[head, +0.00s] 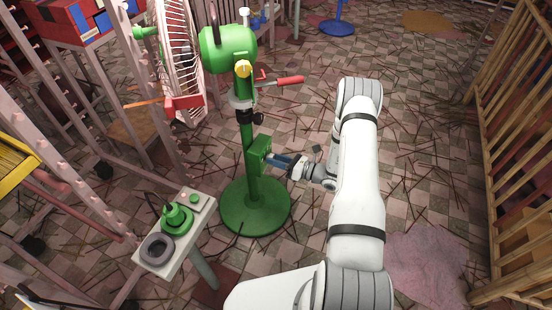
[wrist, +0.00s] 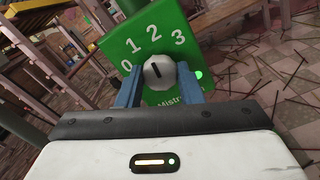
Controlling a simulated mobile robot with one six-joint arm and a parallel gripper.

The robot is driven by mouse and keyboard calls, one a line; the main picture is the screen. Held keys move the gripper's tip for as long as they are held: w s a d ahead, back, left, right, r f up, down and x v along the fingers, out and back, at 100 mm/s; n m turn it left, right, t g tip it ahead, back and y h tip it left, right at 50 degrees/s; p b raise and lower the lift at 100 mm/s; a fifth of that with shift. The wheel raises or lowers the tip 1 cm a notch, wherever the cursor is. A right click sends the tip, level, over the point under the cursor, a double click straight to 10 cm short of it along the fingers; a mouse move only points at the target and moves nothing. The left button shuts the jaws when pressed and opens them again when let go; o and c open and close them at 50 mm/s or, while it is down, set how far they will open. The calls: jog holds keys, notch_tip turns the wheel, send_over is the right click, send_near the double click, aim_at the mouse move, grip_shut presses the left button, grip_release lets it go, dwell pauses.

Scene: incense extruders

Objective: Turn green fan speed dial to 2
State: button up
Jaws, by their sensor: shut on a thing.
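The green fan (head: 228,48) stands upright on a round green base (head: 255,212). A green control box (head: 258,153) is on its pole. In the wrist view the green panel (wrist: 195,55) shows the numbers 0, 1, 2 and 3 around a light grey dial (wrist: 167,76). A short dark mark on the dial points up, roughly toward 1 or 2; I cannot tell exactly which. My gripper (wrist: 157,82) has its blue fingers on both sides of the dial, shut on it. In the head view my gripper (head: 271,158) reaches the box from the right.
A small stand (head: 181,245) with a green button, a green piece and a dark ring is left of the fan base. Pink metal racks (head: 75,140) fill the left. A wooden slatted rail (head: 515,150) runs along the right. Thin sticks litter the checkered floor.

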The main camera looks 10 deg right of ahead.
jog(key=shift+w+d+r+m, duration=0.1)
jog(key=shift+m, duration=0.5)
jog(key=shift+w+d+m, duration=0.1)
jog(key=shift+m, duration=0.5)
jog(key=shift+p, duration=0.3)
jog(key=o, duration=0.7)
jog(key=shift+c, duration=0.2)
jog(key=o, duration=0.3)
jog(key=shift+s+a, duration=0.1)
jog(key=p+v, duration=0.1)
jog(key=v, duration=0.7)
jog(key=shift+p, duration=0.35)
jog(key=shift+a, duration=0.1)
